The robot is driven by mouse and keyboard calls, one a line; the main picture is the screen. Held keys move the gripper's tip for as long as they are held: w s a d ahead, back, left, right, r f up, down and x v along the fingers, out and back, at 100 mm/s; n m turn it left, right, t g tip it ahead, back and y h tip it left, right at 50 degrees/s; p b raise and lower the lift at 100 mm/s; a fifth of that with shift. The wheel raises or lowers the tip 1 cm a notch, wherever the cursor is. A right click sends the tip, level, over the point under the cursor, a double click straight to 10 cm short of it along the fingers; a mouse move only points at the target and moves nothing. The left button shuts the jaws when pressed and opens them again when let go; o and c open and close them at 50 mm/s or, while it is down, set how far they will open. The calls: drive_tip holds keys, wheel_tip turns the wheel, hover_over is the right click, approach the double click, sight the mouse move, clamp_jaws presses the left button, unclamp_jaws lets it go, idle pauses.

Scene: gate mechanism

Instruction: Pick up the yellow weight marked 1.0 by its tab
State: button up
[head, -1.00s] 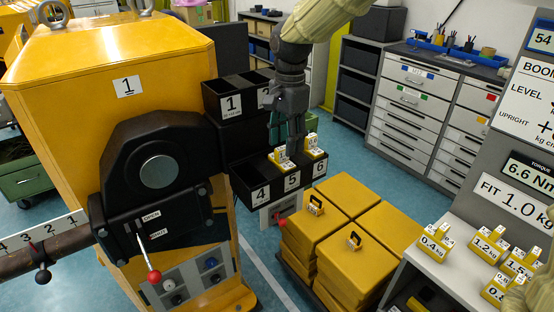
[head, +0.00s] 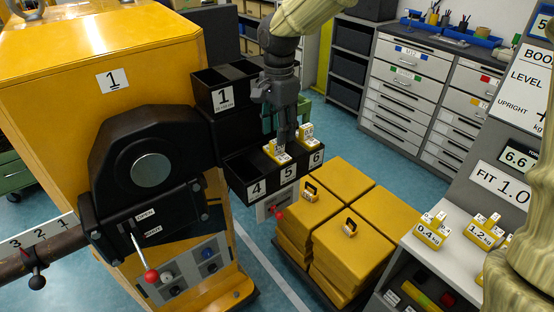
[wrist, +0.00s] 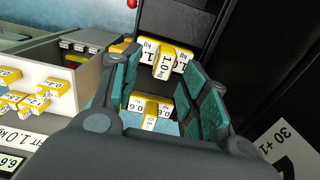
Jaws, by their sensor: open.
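The yellow weight marked 1.0 (wrist: 168,62) shows in the wrist view, inside a dark compartment, with its tab standing up. My gripper (wrist: 160,75) is open, with its teal pads to either side, and the weight lies just beyond the fingertips. A second yellow weight marked 0.6 (wrist: 150,112) shows lower down between the pads. In the head view my gripper (head: 286,138) points down over the black bins (head: 262,165). Two yellow weights sit there, one left (head: 277,152) and one right (head: 306,135) of the fingers; their marks are too small to read. Contact cannot be told.
A yellow gate housing (head: 60,75) stands left. Stacked yellow blocks (head: 345,195) with black handles stand right of the bins. A light shelf (head: 455,250) holds more weights, including 0.4 (head: 430,232) and 1.2 (head: 484,231).

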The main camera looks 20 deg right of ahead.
sight(277, 158)
drive_tip(key=f, duration=0.1)
drive_tip(key=f+p, duration=0.1)
drive_tip(key=shift+w+a+f, duration=0.1)
drive_tip(key=shift+w+f, duration=0.25)
drive_tip(key=shift+f, duration=0.8)
drive_tip(key=shift+c, duration=0.4)
drive_tip(key=shift+s, duration=0.1)
clamp_jaws()
drive_tip(key=shift+r+p, duration=0.1)
drive_tip(key=shift+p, duration=0.2)
